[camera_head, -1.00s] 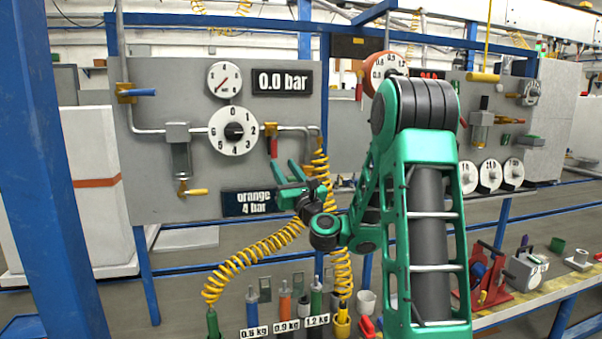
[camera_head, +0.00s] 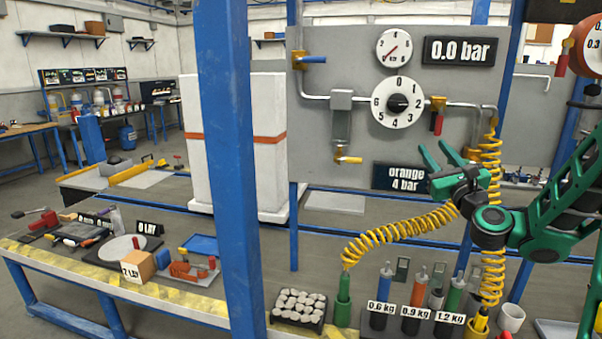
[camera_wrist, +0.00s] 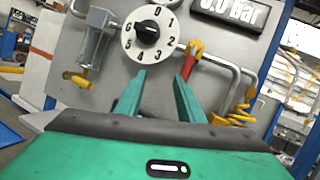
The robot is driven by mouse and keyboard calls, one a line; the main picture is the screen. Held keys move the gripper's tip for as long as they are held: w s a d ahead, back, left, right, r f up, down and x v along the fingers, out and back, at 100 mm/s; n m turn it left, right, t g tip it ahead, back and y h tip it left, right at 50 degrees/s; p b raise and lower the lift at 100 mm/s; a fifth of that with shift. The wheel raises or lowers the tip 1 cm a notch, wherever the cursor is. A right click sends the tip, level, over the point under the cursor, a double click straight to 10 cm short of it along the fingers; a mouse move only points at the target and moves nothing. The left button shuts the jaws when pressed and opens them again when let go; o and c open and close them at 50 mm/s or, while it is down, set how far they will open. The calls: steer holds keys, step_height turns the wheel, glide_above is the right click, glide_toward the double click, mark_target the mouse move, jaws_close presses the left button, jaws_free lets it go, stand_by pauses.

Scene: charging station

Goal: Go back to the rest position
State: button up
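My green gripper (camera_head: 432,158) is in front of the grey pressure panel (camera_head: 330,140), below the numbered dial. Its two fingers are spread apart with nothing between them. In the wrist view my gripper (camera_wrist: 160,88) points up at the panel, with the white dial (camera_wrist: 128,40) and its black knob beyond the left finger. A red-handled valve (camera_wrist: 195,60) shows beyond the right finger, apart from it as far as I can tell. In the head view the dial (camera_head: 398,122) sits under a small gauge (camera_head: 394,47) and beside a display (camera_head: 459,51) reading 0.0 bar.
A yellow coiled hose (camera_head: 400,228) hangs below my gripper, running to a green cylinder (camera_head: 342,300). Several labelled cylinders (camera_head: 412,300) stand at the front. A blue post (camera_head: 232,180) stands left of the panel. A bench (camera_head: 60,265) with tools and a scale is at left.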

steer(key=s+a+f+n+g+y, duration=0.55)
steer(key=a+f+n+g, duration=0.55)
steer(key=n, duration=0.7)
steer(key=s+d+f+n+g+h, duration=0.3)
steer(key=s+d+f, duration=0.15)
steer(key=s, duration=0.55)
steer(key=s+d+f+n+g+h, duration=0.2)
steer(key=s+d+f+n, duration=0.3)
steer(key=s, duration=0.4)
steer(key=s+d+f+g, duration=0.1)
steer(key=s+g, duration=0.5)
steer(key=s, duration=1.3)
steer(key=shift+d+f+n+h, duration=0.25)
steer(key=shift+d+n+h, duration=0.1)
steer(key=shift+d, duration=0.15)
